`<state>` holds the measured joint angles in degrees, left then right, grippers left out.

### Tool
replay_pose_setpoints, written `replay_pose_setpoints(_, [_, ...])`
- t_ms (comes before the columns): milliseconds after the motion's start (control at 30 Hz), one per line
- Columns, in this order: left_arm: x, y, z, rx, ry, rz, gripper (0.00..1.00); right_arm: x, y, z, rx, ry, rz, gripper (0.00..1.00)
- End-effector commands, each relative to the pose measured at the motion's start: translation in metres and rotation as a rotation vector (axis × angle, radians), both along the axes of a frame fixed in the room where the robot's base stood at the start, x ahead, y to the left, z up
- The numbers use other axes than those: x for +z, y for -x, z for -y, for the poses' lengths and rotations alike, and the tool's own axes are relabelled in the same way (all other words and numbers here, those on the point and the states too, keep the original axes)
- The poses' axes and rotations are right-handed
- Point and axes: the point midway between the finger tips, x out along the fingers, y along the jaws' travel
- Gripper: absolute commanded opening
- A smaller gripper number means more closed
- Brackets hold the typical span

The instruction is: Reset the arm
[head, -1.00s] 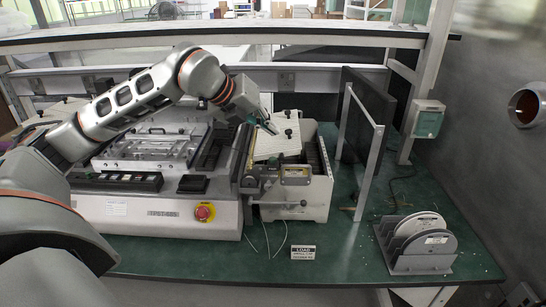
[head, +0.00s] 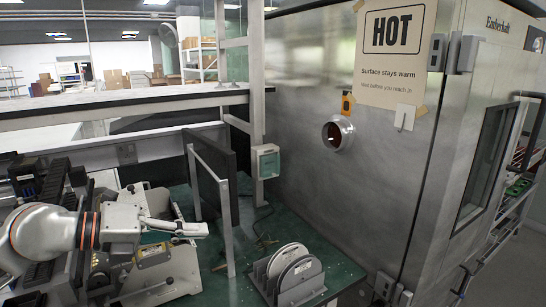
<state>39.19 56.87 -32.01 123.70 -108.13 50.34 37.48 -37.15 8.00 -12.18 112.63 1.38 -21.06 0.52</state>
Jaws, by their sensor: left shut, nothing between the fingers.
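My left gripper (head: 186,229) shows at the lower left of the head view, at the end of my left arm. Its fingers are together and empty, pointing right. It hangs over the cream and grey bench machine (head: 165,275) and hides part of it. My right gripper is out of view.
A dark panel in a light frame (head: 228,228) stands upright on the green bench, right of my gripper. A grey rack with discs (head: 290,273) sits near the bench's right end. A large steel chamber (head: 330,80) with a HOT sign (head: 392,38) stands on the right.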

Motion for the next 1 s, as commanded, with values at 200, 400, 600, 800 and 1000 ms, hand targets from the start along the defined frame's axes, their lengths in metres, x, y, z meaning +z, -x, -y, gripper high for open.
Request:
replay_pose_setpoints(200, [0.052, 0.035, 0.058, -0.066, 0.498, 0.094, 0.00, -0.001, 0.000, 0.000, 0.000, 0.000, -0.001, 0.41])
replay_pose_setpoints(400, [0.084, 0.029, 0.024, 0.148, 0.917, 0.125, 0.00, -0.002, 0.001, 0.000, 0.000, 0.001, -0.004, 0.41])
replay_pose_setpoints(600, [0.045, 0.007, -0.057, 0.571, 1.197, 0.063, 0.00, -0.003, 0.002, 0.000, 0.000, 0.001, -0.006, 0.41])
replay_pose_setpoints(800, [-0.063, 0.016, -0.138, 1.084, 1.257, -0.097, 0.00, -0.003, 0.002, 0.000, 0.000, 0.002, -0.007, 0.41])
replay_pose_setpoints(1000, [-0.179, 0.068, -0.184, 1.503, 1.138, -0.309, 0.00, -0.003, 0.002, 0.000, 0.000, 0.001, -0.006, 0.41])
